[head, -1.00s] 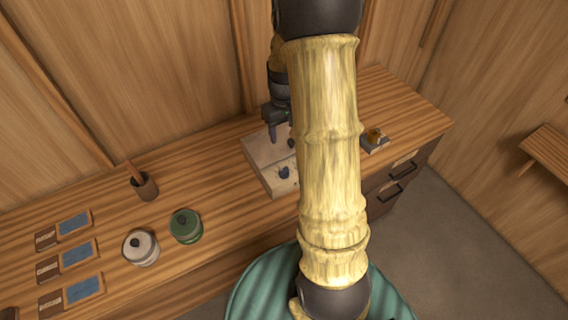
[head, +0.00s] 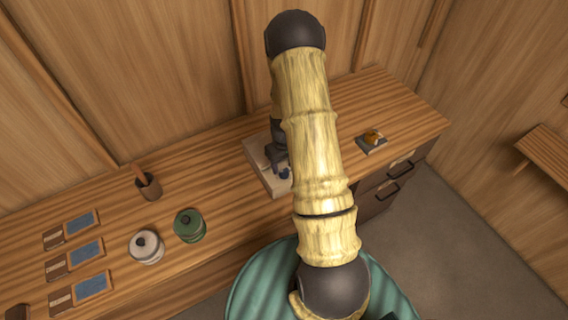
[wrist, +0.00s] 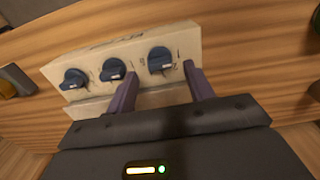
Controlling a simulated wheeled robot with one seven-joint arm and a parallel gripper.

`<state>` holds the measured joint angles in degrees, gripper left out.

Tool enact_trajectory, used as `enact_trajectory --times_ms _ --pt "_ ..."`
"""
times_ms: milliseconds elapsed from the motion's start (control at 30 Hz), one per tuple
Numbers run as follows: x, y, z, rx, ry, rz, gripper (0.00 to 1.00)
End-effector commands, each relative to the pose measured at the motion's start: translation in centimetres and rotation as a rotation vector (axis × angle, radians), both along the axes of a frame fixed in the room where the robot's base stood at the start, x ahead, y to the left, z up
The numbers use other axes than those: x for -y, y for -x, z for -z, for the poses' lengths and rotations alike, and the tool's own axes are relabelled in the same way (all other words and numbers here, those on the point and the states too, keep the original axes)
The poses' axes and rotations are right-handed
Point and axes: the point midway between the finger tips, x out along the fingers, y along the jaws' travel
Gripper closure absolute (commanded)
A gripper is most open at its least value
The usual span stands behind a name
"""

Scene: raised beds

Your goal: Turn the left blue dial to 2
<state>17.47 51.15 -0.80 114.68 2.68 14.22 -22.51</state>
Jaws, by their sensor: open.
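A pale panel box (wrist: 95,62) with three blue dials stands on the wooden bench. In the wrist view the dials are the right one (wrist: 159,60), the middle one (wrist: 113,69) and the left one (wrist: 75,78). The wrist view looks turned round against the head view, so its right dial is on the head view's left side. My gripper (wrist: 161,72) is open, its two fingers on either side of that dial; contact cannot be told. Markings are too small to read. In the head view my arm hides part of the panel (head: 256,158).
A green lidded jar (head: 189,226) and a white one (head: 147,247) stand to the left on the bench. A small block with an orange top (head: 372,139) sits right of the panel.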

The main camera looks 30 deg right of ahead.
Motion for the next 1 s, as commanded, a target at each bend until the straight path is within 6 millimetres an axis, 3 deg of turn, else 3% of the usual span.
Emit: enact_trajectory --times_ms 233,567,800,1000 --pt "0.0 0.0 2.2 -0.001 -0.001 0.000 0.47" --pt "0.0 0.0 2.6 0.001 0.000 0.000 0.47" --pt "0.0 0.0 2.6 0.001 0.000 0.000 0.92" --pt "0.0 0.0 2.6 0.001 0.001 0.005 0.92"
